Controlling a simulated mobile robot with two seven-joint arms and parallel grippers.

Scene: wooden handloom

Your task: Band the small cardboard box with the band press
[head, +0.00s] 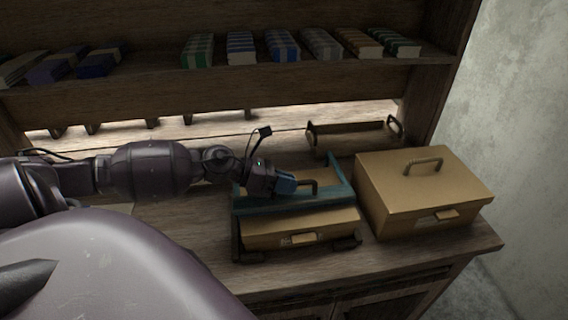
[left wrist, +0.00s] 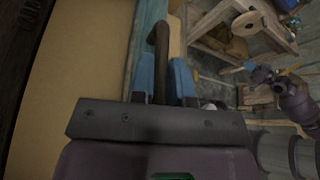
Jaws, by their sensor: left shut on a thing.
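The small cardboard box (head: 290,230) stands on the bench in a low dark cradle (head: 237,247). A teal frame (head: 300,201) lies across its top, probably the band press. My left gripper (head: 285,184), with blue fingertips, is at the top of the frame. In the left wrist view, its fingers (left wrist: 162,78) are shut on a dark handle (left wrist: 160,35), one on each side. I cannot tell whether this handle belongs to the box or the frame. What looks like my right gripper (left wrist: 252,70) shows small at the right of the left wrist view; its jaws are unclear.
A larger cardboard box (head: 420,190) with a handle on its lid stands close on the right. An empty dark cradle (head: 353,136) lies behind. A shelf (head: 150,72) with several folded cloths runs above. The bench is fairly clear in front of the small box's left side.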

